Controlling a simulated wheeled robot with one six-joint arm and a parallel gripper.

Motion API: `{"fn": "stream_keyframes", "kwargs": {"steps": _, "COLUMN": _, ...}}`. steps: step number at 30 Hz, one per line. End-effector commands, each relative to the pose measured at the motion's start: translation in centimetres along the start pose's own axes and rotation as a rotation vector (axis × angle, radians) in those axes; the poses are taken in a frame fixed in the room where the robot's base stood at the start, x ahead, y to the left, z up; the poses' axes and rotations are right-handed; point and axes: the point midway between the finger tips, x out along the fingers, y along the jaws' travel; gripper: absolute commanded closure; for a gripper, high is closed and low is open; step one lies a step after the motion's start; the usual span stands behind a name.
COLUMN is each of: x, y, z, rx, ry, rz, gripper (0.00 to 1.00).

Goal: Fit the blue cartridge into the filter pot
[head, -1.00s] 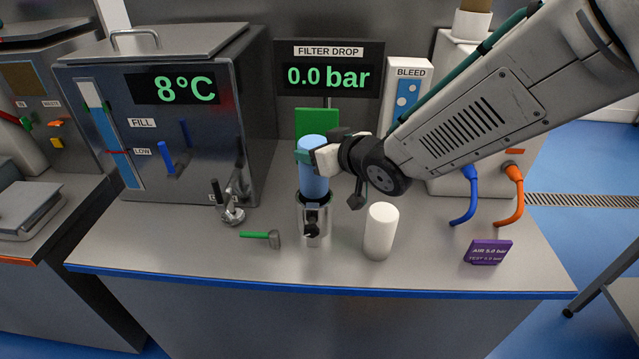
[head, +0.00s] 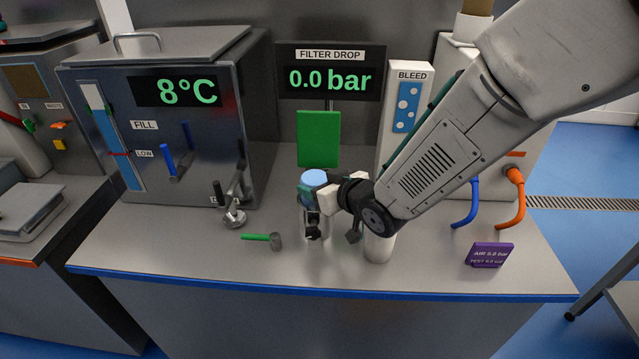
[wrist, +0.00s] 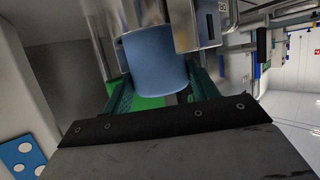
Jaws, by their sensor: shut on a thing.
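My gripper (head: 312,190) is shut on the cartridge's upper part, reaching in from the right. In the wrist view the blue cartridge (wrist: 155,62) sits between my two green fingers, and the shiny pot (wrist: 97,30) surrounds its far end. My gripper hides part of the pot's rim, so I cannot tell whether the cartridge is fully seated.
A white cylinder (head: 379,247) stands right of the pot, partly behind my arm. A green-handled tool (head: 262,238) lies to the left. The FILTER DROP display (head: 330,78) reads 0.0 bar. A purple sign (head: 489,255) stands at the right. The bench front is clear.

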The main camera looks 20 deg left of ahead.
Motion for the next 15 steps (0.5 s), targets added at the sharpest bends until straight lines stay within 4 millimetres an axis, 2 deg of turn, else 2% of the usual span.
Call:
{"fn": "stream_keyframes", "kwargs": {"steps": 11, "x": 0.37, "y": 0.01, "z": 0.87, "rx": 0.0, "ry": 0.0, "rz": 0.0, "gripper": 0.86}}
{"fn": "stream_keyframes", "kwargs": {"steps": 12, "x": 0.36, "y": 0.01, "z": 0.91, "rx": 0.0, "ry": -0.001, "rz": 0.0, "gripper": 0.39}}
{"fn": "stream_keyframes", "kwargs": {"steps": 14, "x": 0.36, "y": 0.0, "z": 0.9, "rx": 0.0, "ry": -0.001, "rz": 0.0, "gripper": 0.22}}
{"fn": "stream_keyframes", "kwargs": {"steps": 15, "x": 0.36, "y": 0.0, "z": 0.9, "rx": 0.0, "ry": -0.001, "rz": 0.0, "gripper": 0.19}}
